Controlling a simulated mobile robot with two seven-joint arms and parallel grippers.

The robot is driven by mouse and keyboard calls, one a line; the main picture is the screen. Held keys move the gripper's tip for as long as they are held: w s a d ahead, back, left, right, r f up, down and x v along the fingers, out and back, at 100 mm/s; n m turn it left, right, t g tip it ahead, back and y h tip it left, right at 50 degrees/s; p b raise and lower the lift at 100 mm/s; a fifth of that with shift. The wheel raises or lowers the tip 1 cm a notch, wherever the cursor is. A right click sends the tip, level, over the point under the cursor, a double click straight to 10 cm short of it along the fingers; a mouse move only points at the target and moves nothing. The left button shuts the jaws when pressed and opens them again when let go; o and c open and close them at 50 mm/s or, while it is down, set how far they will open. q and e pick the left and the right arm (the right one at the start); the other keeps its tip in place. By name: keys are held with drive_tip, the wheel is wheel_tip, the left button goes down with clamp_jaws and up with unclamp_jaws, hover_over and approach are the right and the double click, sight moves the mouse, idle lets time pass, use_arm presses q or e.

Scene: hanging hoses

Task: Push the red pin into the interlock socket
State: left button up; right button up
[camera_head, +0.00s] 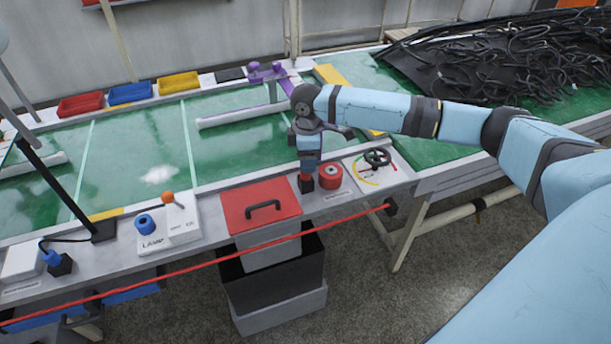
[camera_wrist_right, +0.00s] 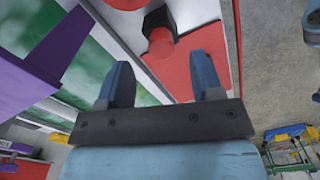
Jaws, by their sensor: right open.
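The red pin (camera_wrist_right: 160,43) shows in the right wrist view, with its rounded end toward me. It stands at a black block (camera_wrist_right: 158,18) that looks like the interlock socket; I cannot tell how deep it sits. My right gripper (camera_wrist_right: 163,75) is open and empty, and the pin lies ahead of the gap between its fingertips, apart from both. In the head view my right gripper (camera_head: 306,172) points down just above the black block at the bench's front edge, and it hides the pin there. My left gripper is not in view.
A red lid (camera_head: 250,197) with a black handle is left of the right gripper. A red round button (camera_head: 330,170) is close on its right, then a black handwheel (camera_head: 377,157). A purple fixture (camera_head: 267,71) stands behind. A red cord (camera_head: 190,268) runs along the front.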

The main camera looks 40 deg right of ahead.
sight(306, 179)
wheel_tip(306, 179, down, 5)
drive_tip(key=shift+a+f+b, duration=0.1)
drive_tip(key=shift+a+b, duration=0.05)
drive_tip(key=shift+b, duration=0.3)
drive_tip(key=shift+c, duration=0.3)
drive_tip(key=c, duration=0.9)
